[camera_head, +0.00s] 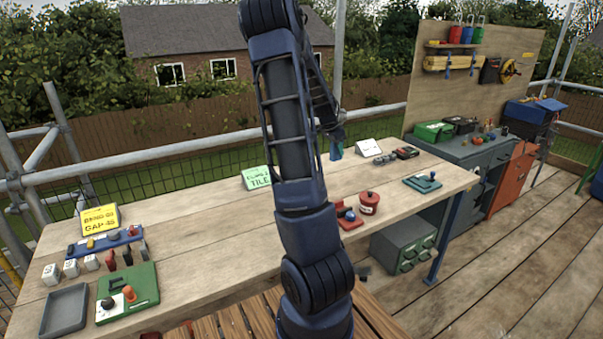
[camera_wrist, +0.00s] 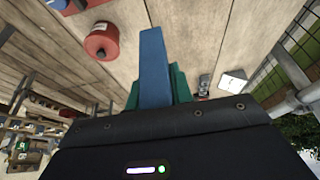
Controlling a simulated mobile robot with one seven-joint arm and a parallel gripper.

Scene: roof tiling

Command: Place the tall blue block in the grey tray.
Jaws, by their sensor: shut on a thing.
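The tall blue block (camera_wrist: 154,68) stands out from between the green fingers of my gripper (camera_wrist: 156,88) in the wrist view. My gripper is shut on it. In the head view the block (camera_head: 336,152) shows small beyond my arm, by the back of the table; I cannot tell whether it touches the tabletop. My gripper (camera_head: 335,140) is partly hidden there by my own arm. The grey tray (camera_head: 65,311) lies empty at the table's front left corner, far to the left of my gripper.
A green board (camera_head: 140,285) with knobs sits right of the tray. A blue rack (camera_head: 88,247), several small blocks and a yellow sign (camera_head: 99,219) stand behind. A green sign (camera_head: 257,178) stands mid-table. A red round pot (camera_head: 369,203) is right of my arm. The table's left middle is clear.

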